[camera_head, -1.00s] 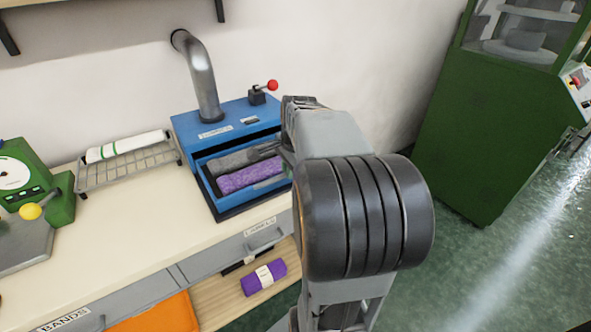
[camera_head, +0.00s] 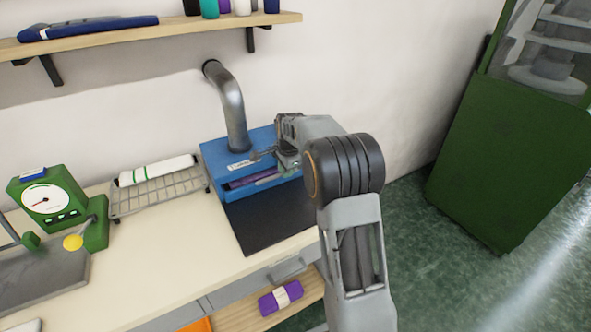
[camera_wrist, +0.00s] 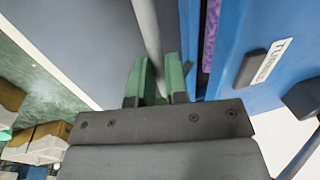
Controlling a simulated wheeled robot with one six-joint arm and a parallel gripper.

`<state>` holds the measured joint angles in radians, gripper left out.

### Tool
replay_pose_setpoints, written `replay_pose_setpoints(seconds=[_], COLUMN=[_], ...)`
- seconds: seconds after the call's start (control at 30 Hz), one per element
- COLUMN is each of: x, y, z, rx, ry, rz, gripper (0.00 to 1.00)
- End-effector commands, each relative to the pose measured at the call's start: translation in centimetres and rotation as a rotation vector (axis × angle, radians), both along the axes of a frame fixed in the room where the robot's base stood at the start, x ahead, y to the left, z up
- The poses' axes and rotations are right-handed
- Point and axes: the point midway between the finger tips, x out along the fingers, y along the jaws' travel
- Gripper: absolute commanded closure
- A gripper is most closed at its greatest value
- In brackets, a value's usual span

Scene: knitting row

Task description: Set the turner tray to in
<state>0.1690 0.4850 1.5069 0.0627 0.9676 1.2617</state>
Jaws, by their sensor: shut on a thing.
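My gripper (camera_head: 264,174) is at the tray front, partly hidden by my arm. In the wrist view, my gripper's green fingers (camera_wrist: 159,80) are shut on a grey bar (camera_wrist: 148,35) that looks like the tray's handle. The turner's label (camera_wrist: 265,62) and the purple roll (camera_wrist: 210,35) show beside it.
A black mat (camera_head: 262,222) lies bare in front of the turner. A wire rack (camera_head: 160,195) with a white roll and a green dial scale (camera_head: 45,200) stand to the left. A shelf (camera_head: 150,35) is above. A green machine (camera_head: 505,160) stands at right.

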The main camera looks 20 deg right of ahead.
Motion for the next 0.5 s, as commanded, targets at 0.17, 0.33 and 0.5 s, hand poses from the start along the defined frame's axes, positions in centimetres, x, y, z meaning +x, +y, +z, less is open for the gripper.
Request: replay_pose_setpoints(seconds=[0.17, 0.33, 0.5], x=[0.4, 0.51, 0.56], y=[0.19, 0.24, 0.24], z=[0.06, 0.1, 0.17], rx=[0.0, 0.0, 0.001], ry=[-0.002, -0.006, -0.01], rz=[0.003, 0.003, 0.003], gripper=[1.0, 1.0, 1.0])
